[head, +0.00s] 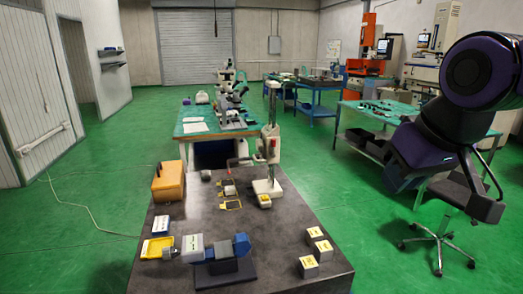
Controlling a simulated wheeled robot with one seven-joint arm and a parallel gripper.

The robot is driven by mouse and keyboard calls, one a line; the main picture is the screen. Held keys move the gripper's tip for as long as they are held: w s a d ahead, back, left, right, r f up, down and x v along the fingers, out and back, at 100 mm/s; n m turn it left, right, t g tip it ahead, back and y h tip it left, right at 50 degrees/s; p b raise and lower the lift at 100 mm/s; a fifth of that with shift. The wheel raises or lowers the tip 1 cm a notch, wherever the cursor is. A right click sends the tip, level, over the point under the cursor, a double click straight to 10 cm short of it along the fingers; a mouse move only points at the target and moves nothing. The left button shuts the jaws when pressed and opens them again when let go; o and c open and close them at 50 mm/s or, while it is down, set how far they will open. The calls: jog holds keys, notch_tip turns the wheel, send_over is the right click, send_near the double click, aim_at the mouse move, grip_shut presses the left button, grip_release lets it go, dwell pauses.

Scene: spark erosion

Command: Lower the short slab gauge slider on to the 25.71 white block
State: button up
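A gauge stand with an upright column (271,158) and a white base (267,186) stands at the back right of the dark slab table (285,235). A red and white part (262,148), which looks like its slider, sits partway up the column. A small white block with a yellow top (264,201) sits at the front of the base, with the slider apart above it. Three similar blocks, one (314,234), another (323,251) and a third (308,267), stand at the table's right. Their numbers are too small to read. My purple and black arm shows at right; I cannot make out my gripper.
A grey and blue device (220,250) stands at the table's front left, near a yellow tray (158,247) and a white box (161,225). An orange box (168,181) and yellow frames (231,204) lie farther back. A black stool (446,228) stands at right.

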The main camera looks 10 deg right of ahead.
jog(key=w+a+n+g+h, duration=0.25)
jog(key=w+n+h, duration=0.45)
jog(key=w+n, duration=1.8)
jog(key=n+t+h, duration=0.3)
jog(key=n+h, duration=0.4)
jog(key=n, duration=0.8)
send_near(255, 159)
jog(key=x, duration=0.7)
jog(key=w+x, duration=0.1)
jog(key=x, duration=0.3)
jog(key=shift+s+a+f, duration=0.1)
jog(key=shift+a+f, duration=0.05)
jog(key=shift+a, duration=0.1)
